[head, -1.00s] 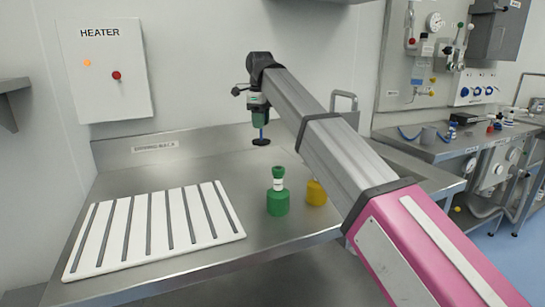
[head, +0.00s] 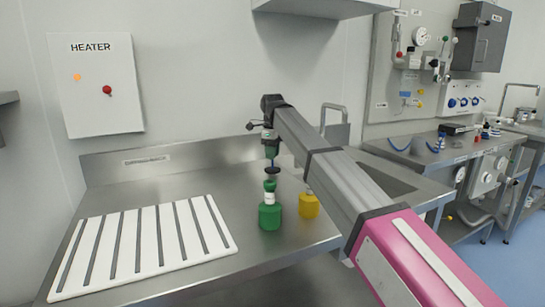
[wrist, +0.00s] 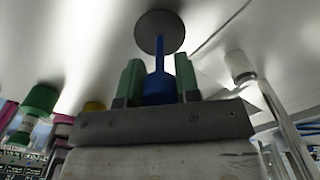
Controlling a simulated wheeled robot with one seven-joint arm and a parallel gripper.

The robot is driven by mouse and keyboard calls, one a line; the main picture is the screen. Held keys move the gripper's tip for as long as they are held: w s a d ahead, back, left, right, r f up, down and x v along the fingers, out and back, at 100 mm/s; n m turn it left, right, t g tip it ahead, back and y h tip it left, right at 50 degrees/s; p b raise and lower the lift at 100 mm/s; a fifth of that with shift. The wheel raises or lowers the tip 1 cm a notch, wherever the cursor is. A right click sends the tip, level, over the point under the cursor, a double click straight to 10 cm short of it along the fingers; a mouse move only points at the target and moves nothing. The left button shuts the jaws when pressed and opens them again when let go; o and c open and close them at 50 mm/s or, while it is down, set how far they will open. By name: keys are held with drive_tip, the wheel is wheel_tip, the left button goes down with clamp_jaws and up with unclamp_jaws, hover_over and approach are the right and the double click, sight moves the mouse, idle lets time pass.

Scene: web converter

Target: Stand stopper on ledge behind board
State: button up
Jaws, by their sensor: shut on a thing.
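A blue stopper (wrist: 158,88) with a round dark disc (wrist: 159,32) at its end is held between the green fingers of my gripper (wrist: 158,82) in the wrist view. In the head view my gripper (head: 270,152) is shut on it, with the disc (head: 271,170) pointing down. The disc appears just above the top of a green bottle (head: 270,214); I cannot tell how far behind it. The white board (head: 128,250) with dark slots lies flat on the steel bench to the left. Behind it is the raised back ledge (head: 205,150), with a label on its front.
A yellow bottle (head: 309,205) stands right of the green one. A heater box (head: 103,88) hangs on the wall above the ledge. A sink (head: 380,180) with a tap lies behind my arm. Bare bench lies between board and ledge.

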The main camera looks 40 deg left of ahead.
drive_tip(key=shift+f, duration=0.7)
drive_tip(key=o, duration=0.9)
drive_tip(key=shift+f, duration=0.15)
drive_tip(key=shift+o, duration=0.2)
wheel_tip(320, 180, up, 12)
drive_tip(key=shift+r, duration=0.2)
